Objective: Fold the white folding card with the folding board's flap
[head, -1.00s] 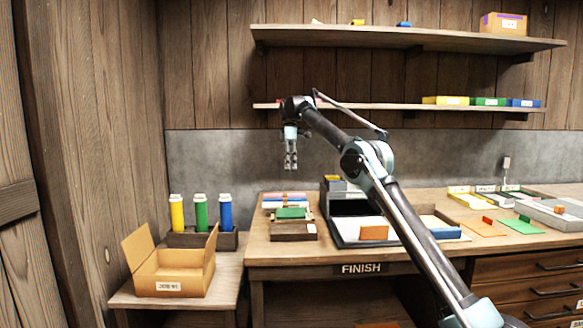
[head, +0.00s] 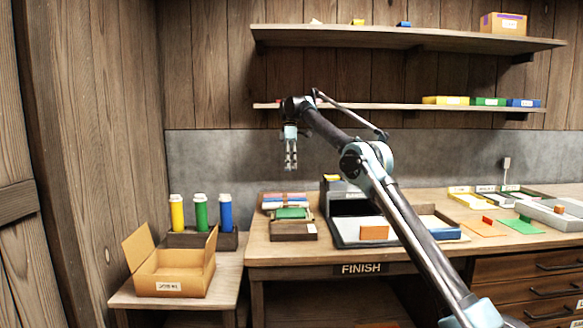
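The folding board seems to be the dark-framed board (head: 342,236) on the bench, with a pale sheet surface partly showing. An orange-brown upright piece (head: 374,233) stands on it; I cannot tell whether this is its flap. A white area (head: 358,222) lies on the board, and I cannot tell whether it is the white folding card. My arm crosses in front of the board's right part and hides some of it. My gripper (head: 291,163) hangs pointing down, high above the bench and left of the board. It holds nothing visible, and its fingers are too small to judge.
A small dark tray (head: 294,231) with a green piece (head: 291,213) sits left of the board. An open cardboard box (head: 172,273) and yellow, green and blue bottles (head: 200,213) stand on the lower left table. Shelves (head: 400,106) run along the back wall.

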